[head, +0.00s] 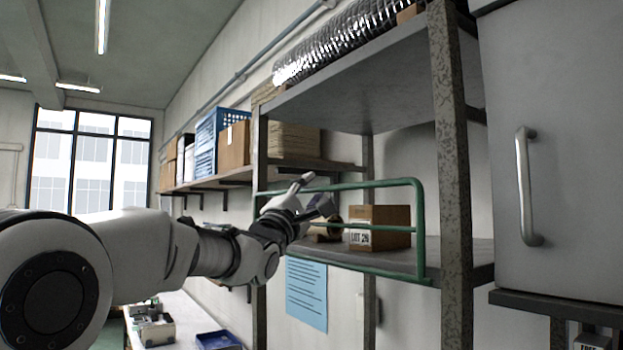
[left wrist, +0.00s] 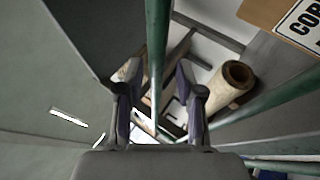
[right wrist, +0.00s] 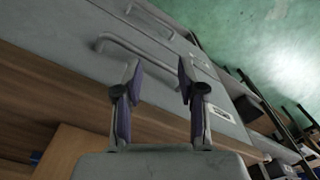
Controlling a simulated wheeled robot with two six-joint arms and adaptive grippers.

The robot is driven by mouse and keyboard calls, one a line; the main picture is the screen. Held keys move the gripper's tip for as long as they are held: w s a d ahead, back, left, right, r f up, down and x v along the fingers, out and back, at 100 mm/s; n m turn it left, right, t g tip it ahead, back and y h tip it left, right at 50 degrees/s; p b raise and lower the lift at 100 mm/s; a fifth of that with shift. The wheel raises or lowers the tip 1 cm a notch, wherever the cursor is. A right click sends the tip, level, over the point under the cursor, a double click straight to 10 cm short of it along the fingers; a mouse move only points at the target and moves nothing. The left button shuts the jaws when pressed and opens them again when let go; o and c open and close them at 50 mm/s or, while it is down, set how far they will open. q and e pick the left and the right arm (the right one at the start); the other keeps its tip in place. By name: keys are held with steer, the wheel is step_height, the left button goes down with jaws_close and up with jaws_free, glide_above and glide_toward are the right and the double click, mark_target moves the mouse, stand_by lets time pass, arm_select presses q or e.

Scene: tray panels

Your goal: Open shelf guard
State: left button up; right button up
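The shelf guard (head: 420,235) is a green tube frame standing upright across the front of the middle shelf (head: 465,252). It also shows in the left wrist view as green bars (left wrist: 158,35). My left gripper (head: 314,196) is at the guard's upper rail, left of its middle. In the left wrist view its fingers (left wrist: 158,80) are apart, with a green bar running between them and slim gaps visible. Contact with the bar cannot be told. My right gripper (right wrist: 157,75) is open and empty in the right wrist view, and is outside the head view.
Behind the guard are a cardboard box (head: 385,216) with a label and a brown roll (left wrist: 232,80). A speckled post (head: 452,150) and a grey cabinet (head: 560,130) stand right. A blue sheet (head: 307,295) hangs below the shelf. Grey handles (right wrist: 150,62) lie beyond my right gripper.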

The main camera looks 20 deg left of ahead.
arm_select(q)
steer(key=shift+w, duration=0.2)
steer(key=shift+s+r, duration=0.1)
steer(key=shift+s, duration=0.2)
steer(key=shift+c, duration=0.7)
steer(key=shift+s, duration=0.15)
jaws_close()
arm_select(e)
steer(key=shift+s, duration=0.15)
